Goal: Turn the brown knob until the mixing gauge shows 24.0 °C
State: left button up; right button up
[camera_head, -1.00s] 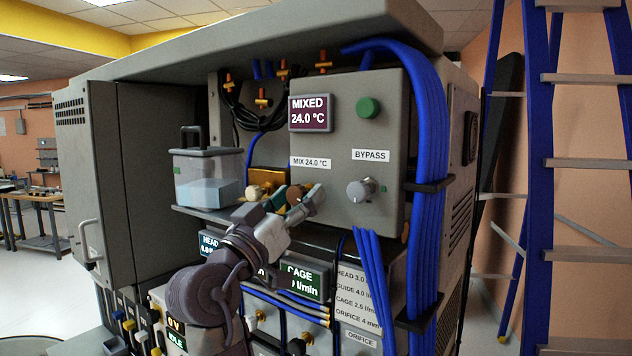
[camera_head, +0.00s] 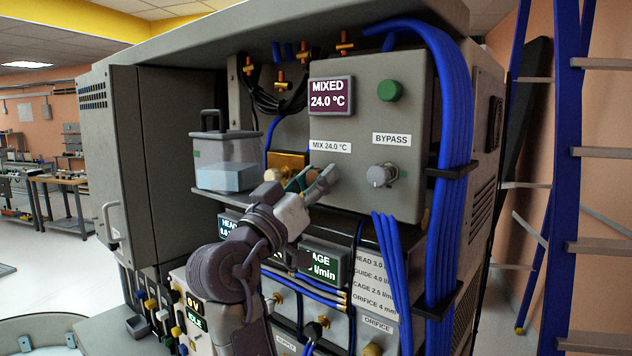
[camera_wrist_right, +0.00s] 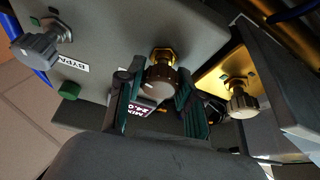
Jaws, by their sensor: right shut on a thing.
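The brown knob (camera_wrist_right: 159,79) sits on a brass fitting on the grey panel, between the fingers of my right gripper in the right wrist view. My right gripper (camera_head: 312,182) is shut on the knob, and the fingers cover much of it in the head view. The mixing gauge (camera_head: 331,95) is a dark purple display above the knob and reads MIXED 24.0 °C. A white label (camera_head: 330,147) under it reads MIX 24.0 °C. My left gripper is not in view.
The grey BYPASS knob (camera_head: 382,175) is right of my gripper, below a green button (camera_head: 390,90). A clear tank (camera_head: 225,163) stands on a shelf to the left. Blue hoses (camera_head: 455,150) run down the panel's right side. A pale knob (camera_wrist_right: 242,102) is close by on a brass block.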

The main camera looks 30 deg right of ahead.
jog(key=shift+f, duration=0.15)
jog(key=o, duration=1.2)
jog(key=shift+c, duration=0.2)
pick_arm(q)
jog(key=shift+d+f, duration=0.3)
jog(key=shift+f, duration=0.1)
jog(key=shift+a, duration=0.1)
pick_arm(e)
jog(key=shift+a, duration=0.1)
jog(key=v, duration=0.7)
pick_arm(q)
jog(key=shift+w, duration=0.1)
pick_arm(e)
jog(key=shift+s+a, duration=0.1)
jog(key=shift+a, duration=0.05)
